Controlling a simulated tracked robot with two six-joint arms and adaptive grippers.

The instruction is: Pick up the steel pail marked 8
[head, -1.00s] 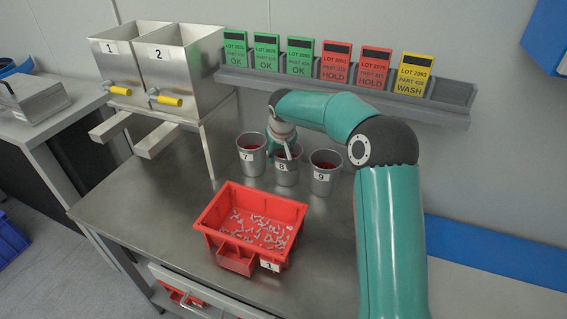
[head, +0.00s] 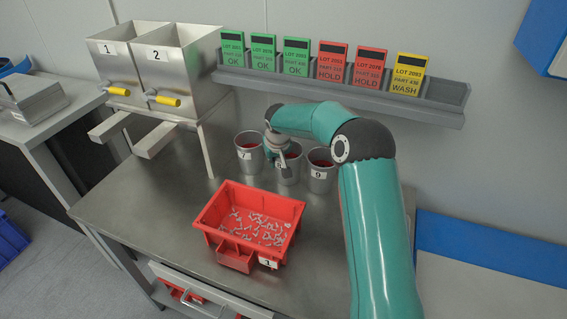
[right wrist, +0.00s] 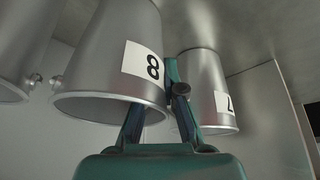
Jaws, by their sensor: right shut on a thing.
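The steel pail marked 8 (head: 290,176) stands between two similar pails on the steel bench. In the head view my right gripper (head: 281,157) is at its rim and covers part of its label. In the right wrist view the pail marked 8 (right wrist: 105,60) appears upside down with its label clear. My right gripper (right wrist: 152,100) is shut on this pail, with its fingers at the wall near the rim. I cannot tell whether the pail's base is off the bench. My left gripper is not in view.
Pail 7 (head: 249,163) and pail 9 (head: 320,181) stand close on either side. A red bin (head: 215,232) of small parts is in front. Two numbered hoppers (head: 160,67) stand at left, and a card rack (head: 440,112) is on the wall behind.

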